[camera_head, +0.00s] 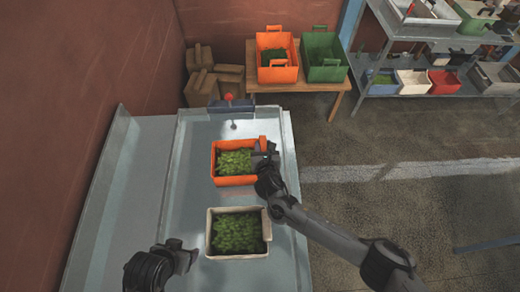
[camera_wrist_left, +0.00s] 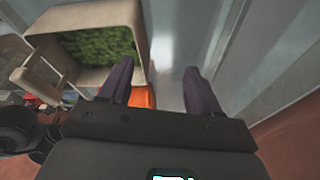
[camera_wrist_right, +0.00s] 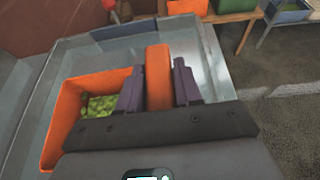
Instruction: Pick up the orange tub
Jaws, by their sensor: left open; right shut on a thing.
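The orange tub (camera_head: 229,181) holds green leafy stuff and stands on the grey metal table, behind the white tub. My right gripper (camera_head: 264,152) is at its right side, shut on its orange handle. In the right wrist view the handle (camera_wrist_right: 158,78) stands between the two fingers (camera_wrist_right: 158,85), with the tub wall (camera_wrist_right: 62,125) to the left. My left gripper (camera_head: 190,250) is open and empty, left of the white tub, low in the head view. In the left wrist view its fingers (camera_wrist_left: 160,85) are spread apart, and a bit of orange shows beyond them.
A white tub (camera_head: 238,257) with green contents stands on the grey table (camera_head: 190,165). A red-knobbed device (camera_head: 230,104) is at the table's far end. Behind are an orange crate (camera_head: 277,74) and green crate (camera_head: 324,72) on a wooden table, boxes and shelves.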

